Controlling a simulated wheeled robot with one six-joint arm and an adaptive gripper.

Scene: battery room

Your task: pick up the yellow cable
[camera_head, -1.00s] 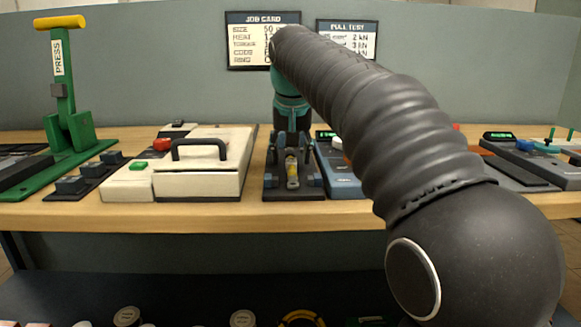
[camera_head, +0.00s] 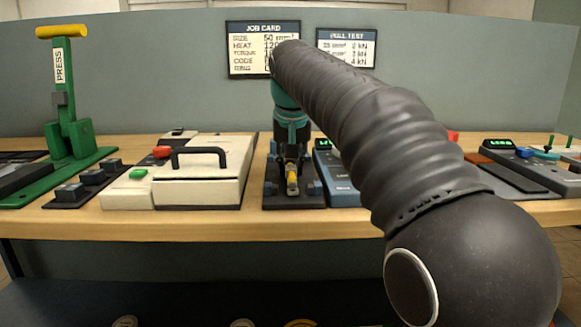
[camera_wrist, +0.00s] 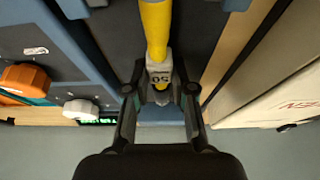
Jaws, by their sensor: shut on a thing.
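The yellow cable (camera_wrist: 156,28) runs down from the top of the wrist view and ends in a grey metal lug marked 50. My gripper (camera_wrist: 160,92) is shut on that lug end, with a finger on each side. In the head view a short yellow piece of the cable (camera_head: 292,180) shows just below my gripper (camera_head: 291,165), over a dark holder with blue-grey blocks (camera_head: 316,187). I cannot tell whether the cable still rests in the holder. The rest of its length is hidden.
A cream box with a black handle (camera_head: 200,187) stands close on the left. A blue-grey device with a green display (camera_head: 342,187) stands close on the right, partly behind my arm. A green press (camera_head: 70,140) stands far left on the wooden bench (camera_head: 150,223).

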